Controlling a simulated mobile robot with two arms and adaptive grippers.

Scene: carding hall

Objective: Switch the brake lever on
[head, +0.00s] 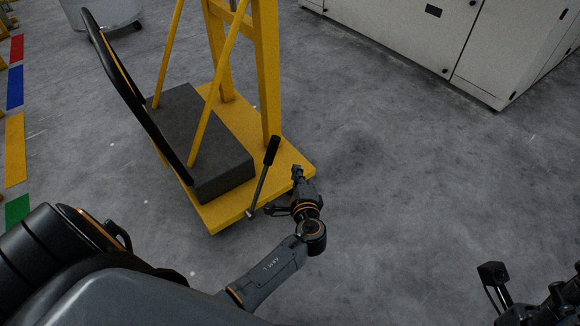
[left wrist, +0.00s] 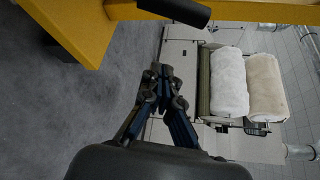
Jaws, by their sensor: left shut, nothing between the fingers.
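The brake lever (head: 262,178) is a thin metal rod with a black grip, mounted at the edge of a yellow wheeled base (head: 290,160). It stands tilted, its grip up and to the right of its pivot. My left gripper (head: 298,172) is shut and empty just right of the lever, apart from it in the picture. In the left wrist view the lever's black grip (left wrist: 176,10) crosses the top edge, beyond the shut fingertips (left wrist: 161,72). Dark parts of my right arm show at the lower right; its fingers cannot be made out clearly.
A dark block (head: 205,150) and yellow posts (head: 267,70) stand on the base, with a black curved bar (head: 130,90) on the left. White cabinets (head: 420,40) stand at the back right. Grey floor is clear to the right.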

